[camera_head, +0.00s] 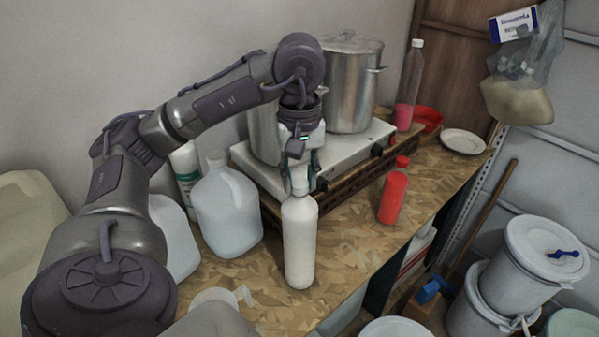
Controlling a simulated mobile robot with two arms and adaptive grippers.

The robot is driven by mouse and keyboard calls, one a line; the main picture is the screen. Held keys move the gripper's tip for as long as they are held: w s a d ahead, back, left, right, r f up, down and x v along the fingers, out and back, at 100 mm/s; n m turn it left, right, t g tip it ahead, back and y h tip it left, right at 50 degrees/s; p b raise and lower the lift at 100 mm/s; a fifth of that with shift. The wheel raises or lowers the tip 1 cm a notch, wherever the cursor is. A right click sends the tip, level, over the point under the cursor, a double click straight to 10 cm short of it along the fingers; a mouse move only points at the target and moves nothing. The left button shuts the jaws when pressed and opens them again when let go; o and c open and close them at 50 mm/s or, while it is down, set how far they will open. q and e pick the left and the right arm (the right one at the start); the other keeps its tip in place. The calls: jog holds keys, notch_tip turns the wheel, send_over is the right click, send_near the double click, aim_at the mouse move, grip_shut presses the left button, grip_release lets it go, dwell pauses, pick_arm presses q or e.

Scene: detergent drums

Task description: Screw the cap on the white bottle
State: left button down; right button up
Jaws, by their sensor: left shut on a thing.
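The white bottle (300,243) stands upright on the chipboard worktop (347,262), in front of the stove. My left gripper (300,184) points down at the top of the bottle, with its fingers around the neck and cap area. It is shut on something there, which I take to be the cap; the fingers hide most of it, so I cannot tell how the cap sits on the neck. My right gripper is not in view.
A clear jug (228,212) stands close left of the bottle, and a red bottle (393,193) to its right. Behind are a stove (345,160) and steel pots (351,85). White drums (545,245) stand beyond the worktop's right edge.

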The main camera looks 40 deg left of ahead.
pick_arm(q)
jog(key=m, duration=0.2)
jog(key=shift+m, duration=0.3)
jog(key=shift+f, duration=0.1)
jog(key=m, duration=0.2)
jog(key=shift+m, duration=0.3)
jog(key=m, duration=0.3)
jog(key=c, duration=1)
grip_release()
